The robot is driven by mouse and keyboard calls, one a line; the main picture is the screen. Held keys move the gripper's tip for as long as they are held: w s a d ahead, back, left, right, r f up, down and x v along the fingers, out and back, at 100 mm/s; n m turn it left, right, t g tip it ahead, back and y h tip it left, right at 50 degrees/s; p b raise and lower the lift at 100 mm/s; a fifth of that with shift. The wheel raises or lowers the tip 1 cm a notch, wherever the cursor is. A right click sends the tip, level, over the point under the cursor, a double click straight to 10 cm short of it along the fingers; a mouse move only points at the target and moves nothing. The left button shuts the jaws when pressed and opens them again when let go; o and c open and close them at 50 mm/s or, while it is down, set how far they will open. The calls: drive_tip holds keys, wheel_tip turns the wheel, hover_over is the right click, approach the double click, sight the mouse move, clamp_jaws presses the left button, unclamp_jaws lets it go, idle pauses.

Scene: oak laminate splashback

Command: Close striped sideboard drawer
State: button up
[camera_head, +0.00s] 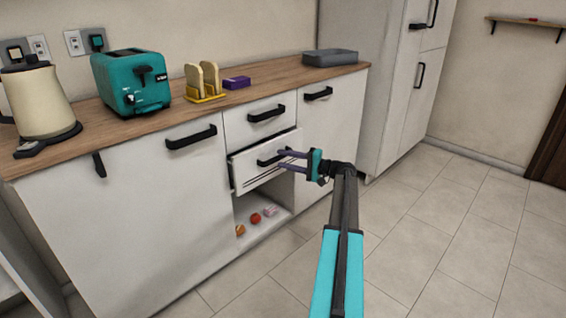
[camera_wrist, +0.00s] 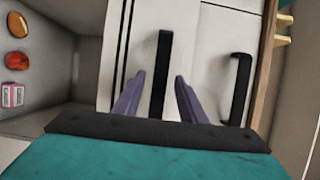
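The striped drawer (camera_head: 248,172) is the middle one of the sideboard's centre column, a white front with thin dark stripes along its lower part. It stands partly pulled out. Its black bar handle (camera_head: 268,161) also shows upright in the wrist view (camera_wrist: 163,50). My gripper (camera_head: 283,160) is open at the drawer front, with its purple fingertips close to the handle. In the wrist view my gripper (camera_wrist: 159,76) has one finger on each side of the handle. I cannot tell whether either finger touches it.
A closed drawer (camera_head: 255,115) with its own handle (camera_wrist: 240,85) is above. Below is an open cubby (camera_head: 262,226) holding several small items. A teal toaster (camera_head: 130,85), kettle (camera_head: 40,105), toast rack (camera_head: 205,97) and grey tray (camera_head: 330,58) stand on the counter. The floor at right is clear.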

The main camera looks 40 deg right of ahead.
drive_tip(key=shift+w+a, duration=0.2)
drive_tip(key=shift+w, duration=0.3)
